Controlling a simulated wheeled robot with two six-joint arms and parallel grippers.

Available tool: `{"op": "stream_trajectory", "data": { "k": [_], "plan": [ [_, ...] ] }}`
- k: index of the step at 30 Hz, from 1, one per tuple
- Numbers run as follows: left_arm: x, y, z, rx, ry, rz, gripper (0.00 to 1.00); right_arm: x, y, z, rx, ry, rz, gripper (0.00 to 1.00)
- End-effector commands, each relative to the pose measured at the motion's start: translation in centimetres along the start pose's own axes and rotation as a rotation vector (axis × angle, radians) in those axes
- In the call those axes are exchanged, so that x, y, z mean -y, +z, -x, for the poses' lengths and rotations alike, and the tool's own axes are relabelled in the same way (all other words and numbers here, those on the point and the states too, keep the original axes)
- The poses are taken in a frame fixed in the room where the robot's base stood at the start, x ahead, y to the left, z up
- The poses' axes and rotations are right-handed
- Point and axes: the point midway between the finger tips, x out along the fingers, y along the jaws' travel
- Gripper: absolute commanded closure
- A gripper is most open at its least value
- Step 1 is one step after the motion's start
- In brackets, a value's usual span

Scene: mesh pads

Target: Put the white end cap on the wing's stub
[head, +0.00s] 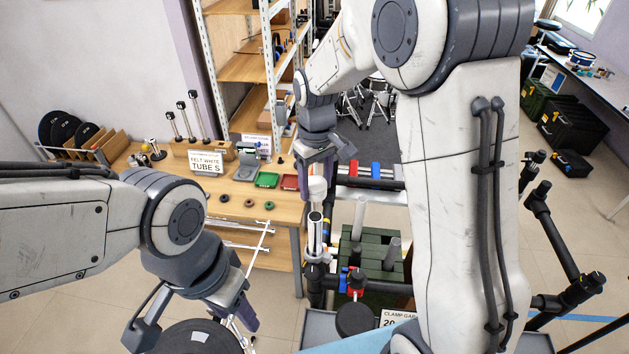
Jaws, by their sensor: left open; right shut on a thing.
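My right gripper (322,160) reaches down at the middle of the head view. It is shut on the white end cap (317,189), which hangs below its fingers. Directly below the cap stands an upright silver stub (315,232) with a dark top end, on the black rack. A small gap seems to show between cap and stub, but I cannot tell how well they line up in depth. My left gripper (245,318) is at the lower left, open, above a round black pad; its fingertips are partly hard to make out.
A green crate (370,262) with grey tubes stands right of the stub. Black rack tubes (553,228) are at the right.

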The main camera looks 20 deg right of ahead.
Motion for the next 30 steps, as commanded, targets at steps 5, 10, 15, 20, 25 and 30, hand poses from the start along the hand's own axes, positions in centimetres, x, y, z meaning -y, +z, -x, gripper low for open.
{"op": "stream_trajectory", "data": {
  "k": [5, 10, 15, 20, 25, 30],
  "plan": [
    [0.0, 0.0, -0.6, 0.000, 0.000, 0.000, 0.50, 0.1, 0.2, -0.9, 0.001, -0.003, -0.003, 0.91],
    [0.1, 0.1, -1.7, 0.000, 0.000, -0.001, 0.50, 0.2, 0.1, -2.5, 0.002, -0.003, -0.001, 0.91],
    [0.2, 0.1, -2.8, 0.000, 0.000, -0.002, 0.50, 0.2, 0.0, -4.0, 0.001, -0.002, 0.000, 0.91],
    [0.3, 0.2, -3.7, 0.000, 0.000, -0.003, 0.50, 0.3, 0.1, -5.5, 0.002, -0.003, 0.000, 0.91],
    [0.3, 0.2, -4.8, 0.000, 0.000, -0.004, 0.50, 0.3, 0.0, -7.0, 0.001, -0.003, 0.001, 0.91],
    [0.4, 0.3, -5.7, 0.000, 0.000, -0.005, 0.50, 0.3, 0.1, -8.4, 0.002, -0.003, 0.000, 0.91]
  ]
}}
